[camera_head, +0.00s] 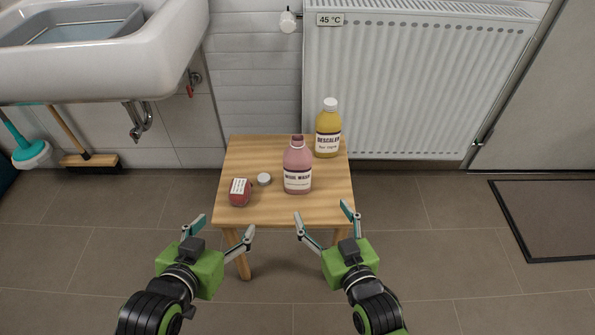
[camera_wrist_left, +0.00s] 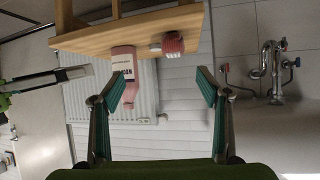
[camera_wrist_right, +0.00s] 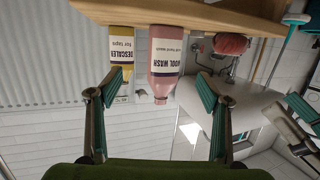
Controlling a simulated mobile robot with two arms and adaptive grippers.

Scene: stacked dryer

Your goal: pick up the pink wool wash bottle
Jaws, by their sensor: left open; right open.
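The pink wool wash bottle (camera_head: 297,170) stands upright on a small wooden table (camera_head: 237,153), its top uncapped. It also shows in the left wrist view (camera_wrist_left: 124,61) and in the right wrist view (camera_wrist_right: 166,55), where the picture is upside down. My left gripper (camera_head: 219,224) is open and empty in front of the table's front left. My right gripper (camera_head: 322,211) is open and empty in front of the table's front right, nearer the bottle and apart from it.
A yellow descaler bottle (camera_head: 328,130) with a white cap stands behind right of the pink bottle. A red labelled item (camera_head: 240,192) and a small grey-white cap (camera_head: 264,179) lie to its left. A radiator (camera_head: 400,90) and a sink (camera_head: 95,60) are behind.

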